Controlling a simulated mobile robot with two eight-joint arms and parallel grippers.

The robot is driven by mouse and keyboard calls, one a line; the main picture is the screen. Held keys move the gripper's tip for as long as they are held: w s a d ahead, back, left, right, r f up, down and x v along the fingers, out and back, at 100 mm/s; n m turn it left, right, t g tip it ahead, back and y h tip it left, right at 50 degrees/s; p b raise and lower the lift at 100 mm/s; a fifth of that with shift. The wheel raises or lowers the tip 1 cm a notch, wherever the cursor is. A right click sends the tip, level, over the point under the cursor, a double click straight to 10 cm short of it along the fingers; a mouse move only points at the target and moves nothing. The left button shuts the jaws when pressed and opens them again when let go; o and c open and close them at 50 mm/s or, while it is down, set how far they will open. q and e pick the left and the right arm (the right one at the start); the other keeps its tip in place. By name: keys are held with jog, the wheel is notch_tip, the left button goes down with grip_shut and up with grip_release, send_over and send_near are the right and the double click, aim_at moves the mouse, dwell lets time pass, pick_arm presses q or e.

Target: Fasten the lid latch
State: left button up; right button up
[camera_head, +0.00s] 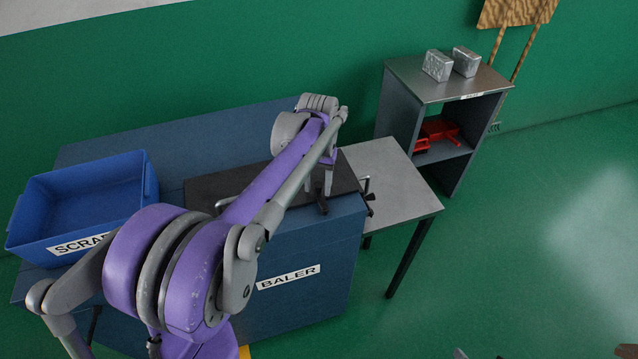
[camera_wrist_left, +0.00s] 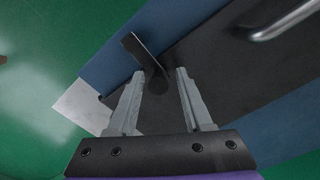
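The dark lid (camera_head: 215,187) lies on top of the blue baler (camera_head: 305,305). It appears closed. A small dark latch (camera_head: 322,205) is near the lid's right end, below my left gripper (camera_head: 327,184), which points down. In the left wrist view, my left gripper (camera_wrist_left: 158,78) is open. The black latch lever (camera_wrist_left: 140,50) reaches between its fingertips, and I cannot tell whether either finger touches it. The lid (camera_wrist_left: 235,75) spreads behind it, with a metal handle (camera_wrist_left: 285,20) at the upper right. My right gripper is not in view.
A blue scrap bin (camera_head: 85,205) stands on the baler's left. A grey side table (camera_head: 395,180) adjoins its right end. Behind is a shelf (camera_head: 395,110) with two silver blocks (camera_head: 437,66) on top and a red object (camera_head: 438,130) inside.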

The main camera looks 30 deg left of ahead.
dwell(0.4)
pick_arm(q)
notch_tip(320, 180, up, 11)
jog(key=shift+f+p, duration=0.1)
jog(key=shift+p, duration=0.2)
dwell(0.6)
jog(key=s+d+f+m+t, duration=0.1)
jog(key=s+d+f+t, duration=0.1)
jog(key=s+d+f, duration=0.4)
jog(key=s+d+f+m+t, duration=0.2)
jog(key=s+d+f, duration=0.4)
jog(key=s, duration=0.7)
jog(key=shift+f+t, duration=0.7)
jog(key=shift+t, duration=0.1)
